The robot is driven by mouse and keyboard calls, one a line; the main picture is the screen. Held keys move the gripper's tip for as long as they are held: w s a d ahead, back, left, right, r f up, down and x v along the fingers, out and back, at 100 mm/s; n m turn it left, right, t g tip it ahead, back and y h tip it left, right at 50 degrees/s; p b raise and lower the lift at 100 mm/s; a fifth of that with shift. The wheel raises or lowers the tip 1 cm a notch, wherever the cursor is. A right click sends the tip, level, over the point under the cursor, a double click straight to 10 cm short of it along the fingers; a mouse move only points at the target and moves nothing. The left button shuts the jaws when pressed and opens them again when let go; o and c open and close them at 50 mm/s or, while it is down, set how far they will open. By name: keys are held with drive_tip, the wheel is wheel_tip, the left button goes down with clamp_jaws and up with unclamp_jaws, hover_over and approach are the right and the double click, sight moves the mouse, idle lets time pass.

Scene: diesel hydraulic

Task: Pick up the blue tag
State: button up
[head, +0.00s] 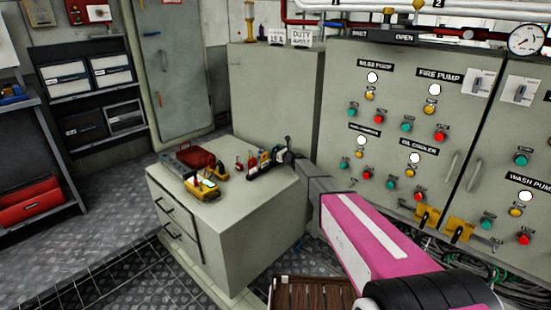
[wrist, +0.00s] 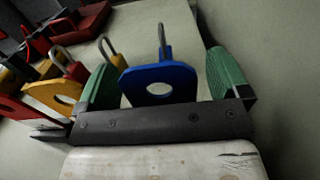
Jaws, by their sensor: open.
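The blue tag (wrist: 175,72), a plate with a round hole and a metal shackle on top, stands upright in the wrist view. My gripper (wrist: 160,75) is open, with one green finger pad on each side of the blue tag. I see a gap on the right; the tag's left edge is close to the left pad, and I cannot tell if they touch. A dark bar hides the tag's bottom edge in the wrist view.
Yellow (wrist: 54,93) and red (wrist: 18,108) tags stand just left of my gripper. A red box (head: 194,155) and a yellow device (head: 201,187) sit on the grey cabinet (head: 262,202). The control panel (head: 335,150) rises close on the right. The cabinet's front top is clear.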

drive_tip(key=shift+w+a, duration=0.25)
drive_tip(key=c, duration=1)
drive_tip(key=shift+r, duration=0.15)
drive_tip(key=s+a+r, duration=0.2)
drive_tip(key=a+r, duration=0.1)
drive_tip(key=s+a+r, duration=0.2)
drive_tip(key=a+r, duration=0.1)
drive_tip(key=r, duration=0.1)
drive_tip(key=s+a+r, duration=0.2)
drive_tip(key=a+r, duration=0.1)
drive_tip(key=shift+s+a+r, duration=0.25)
drive_tip(key=shift+a+r, duration=0.1)
drive_tip(key=shift+r, duration=0.05)
